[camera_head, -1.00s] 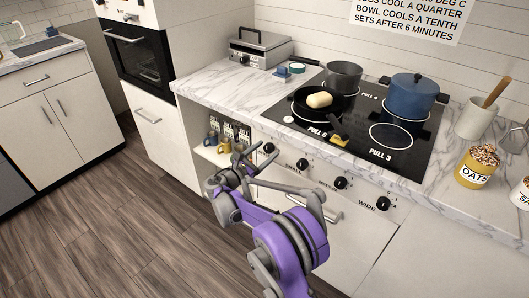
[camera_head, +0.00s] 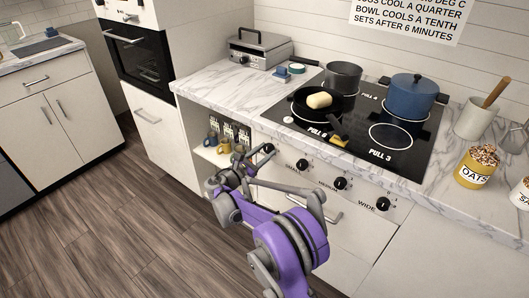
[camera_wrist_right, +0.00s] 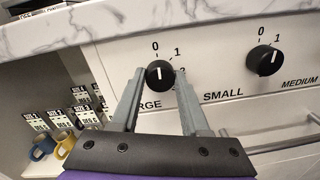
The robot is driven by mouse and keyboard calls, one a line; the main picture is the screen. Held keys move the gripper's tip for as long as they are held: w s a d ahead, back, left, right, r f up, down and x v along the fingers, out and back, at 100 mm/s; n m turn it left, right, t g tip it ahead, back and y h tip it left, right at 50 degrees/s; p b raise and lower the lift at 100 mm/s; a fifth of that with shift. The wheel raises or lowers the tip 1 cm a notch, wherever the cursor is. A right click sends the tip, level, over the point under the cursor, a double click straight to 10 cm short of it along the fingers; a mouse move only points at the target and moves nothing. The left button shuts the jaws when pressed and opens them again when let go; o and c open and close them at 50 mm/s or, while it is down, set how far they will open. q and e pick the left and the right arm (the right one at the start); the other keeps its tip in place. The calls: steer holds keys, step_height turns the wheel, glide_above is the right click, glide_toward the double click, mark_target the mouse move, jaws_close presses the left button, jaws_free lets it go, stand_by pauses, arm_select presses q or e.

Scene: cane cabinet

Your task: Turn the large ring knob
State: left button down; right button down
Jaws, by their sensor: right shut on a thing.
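The large ring knob (camera_wrist_right: 160,74) is a round black knob with a white pointer line. It is the leftmost on the white stove front, above a label reading "RGE", the rest hidden by a finger. Its pointer stands near upright, towards the 0 mark. In the right wrist view my right gripper (camera_wrist_right: 158,80) has one finger on each side of the knob and is shut on it. In the head view the right gripper (camera_head: 259,153) reaches the knob (camera_head: 269,148) from below left. My left gripper is out of view.
The small knob (camera_wrist_right: 265,60) is to the right, with medium and wide knobs beyond. Mugs (camera_wrist_right: 64,147) stand on an open shelf at left. A pan (camera_head: 318,103) with a yellowish item, a grey pot (camera_head: 343,77) and a blue pot (camera_head: 412,95) are on the hob.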

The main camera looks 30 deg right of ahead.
steer(key=m, duration=0.4)
steer(key=shift+m, duration=0.4)
steer(key=m+p, duration=0.1)
steer(key=m, duration=0.4)
steer(key=shift+y, duration=0.3)
steer(key=m, duration=0.4)
steer(key=shift+s+m, duration=0.1)
steer(key=shift+m, duration=0.2)
steer(key=shift+m+t+p, duration=0.3)
steer(key=shift+m+p, duration=0.2)
steer(key=shift+m, duration=1.7)
steer(key=shift+c, duration=2)
jaws_free()
